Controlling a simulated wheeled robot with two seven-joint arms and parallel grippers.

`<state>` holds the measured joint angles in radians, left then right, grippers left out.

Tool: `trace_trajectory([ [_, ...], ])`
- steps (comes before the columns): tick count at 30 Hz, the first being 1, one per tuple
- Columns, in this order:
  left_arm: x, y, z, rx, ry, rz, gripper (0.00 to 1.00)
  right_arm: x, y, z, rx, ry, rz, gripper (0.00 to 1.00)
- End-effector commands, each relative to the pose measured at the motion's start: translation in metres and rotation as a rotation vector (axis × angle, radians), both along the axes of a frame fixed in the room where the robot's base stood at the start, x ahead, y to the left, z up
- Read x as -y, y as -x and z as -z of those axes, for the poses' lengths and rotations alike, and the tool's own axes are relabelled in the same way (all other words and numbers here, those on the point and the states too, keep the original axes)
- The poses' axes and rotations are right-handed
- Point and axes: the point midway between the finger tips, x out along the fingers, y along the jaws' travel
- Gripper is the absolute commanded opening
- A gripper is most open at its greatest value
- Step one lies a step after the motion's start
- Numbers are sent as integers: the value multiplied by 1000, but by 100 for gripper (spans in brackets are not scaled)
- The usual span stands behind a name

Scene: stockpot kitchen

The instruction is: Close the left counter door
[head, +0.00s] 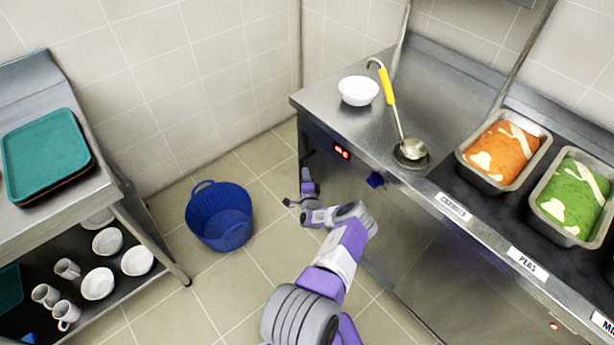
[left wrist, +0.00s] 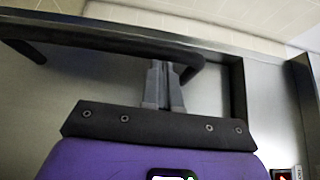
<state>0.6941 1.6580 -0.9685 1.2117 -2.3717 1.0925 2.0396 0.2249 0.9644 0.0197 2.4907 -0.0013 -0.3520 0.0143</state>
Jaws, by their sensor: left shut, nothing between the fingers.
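The left counter door (left wrist: 85,100) is a steel panel with a black bar handle (left wrist: 105,33), seen close up in the left wrist view. A dark upright gap or edge shows at the panel's right side; I cannot tell how far the door stands open. My left gripper (left wrist: 164,68) is shut and empty, its fingertips at the handle bar; I cannot tell whether they touch it. In the head view the left gripper (head: 290,203) is low by the left end of the steel counter (head: 340,115), where the door is mostly hidden or seen edge-on. My right gripper is out of view.
A blue basket (head: 220,215) stands on the floor left of the gripper. A steel shelf table with a green tray (head: 45,155) and crockery is at the left. The counter carries a white bowl (head: 358,90), a ladle (head: 388,88) and food pans. Floor between is clear.

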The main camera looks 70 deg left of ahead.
Motion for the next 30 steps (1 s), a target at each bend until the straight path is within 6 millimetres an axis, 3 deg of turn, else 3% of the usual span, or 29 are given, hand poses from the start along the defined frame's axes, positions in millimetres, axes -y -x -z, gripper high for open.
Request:
trace_trajectory([
  [1, -8, 5, -7, 1, -11, -10, 0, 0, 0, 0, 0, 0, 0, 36],
  [5, -8, 5, -8, 2, -12, -12, 0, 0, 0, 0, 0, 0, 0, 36],
  [11, 6, -2, -10, 3, -10, -6, 0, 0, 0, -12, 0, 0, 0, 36],
  [16, 41, -19, -11, 4, -5, 8, 0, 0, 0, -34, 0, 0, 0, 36],
  [24, 104, -1, -7, -2, -4, 8, 0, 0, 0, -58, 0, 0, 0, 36],
  [30, 129, 8, -5, 0, -4, 6, 0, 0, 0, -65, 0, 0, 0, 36],
])
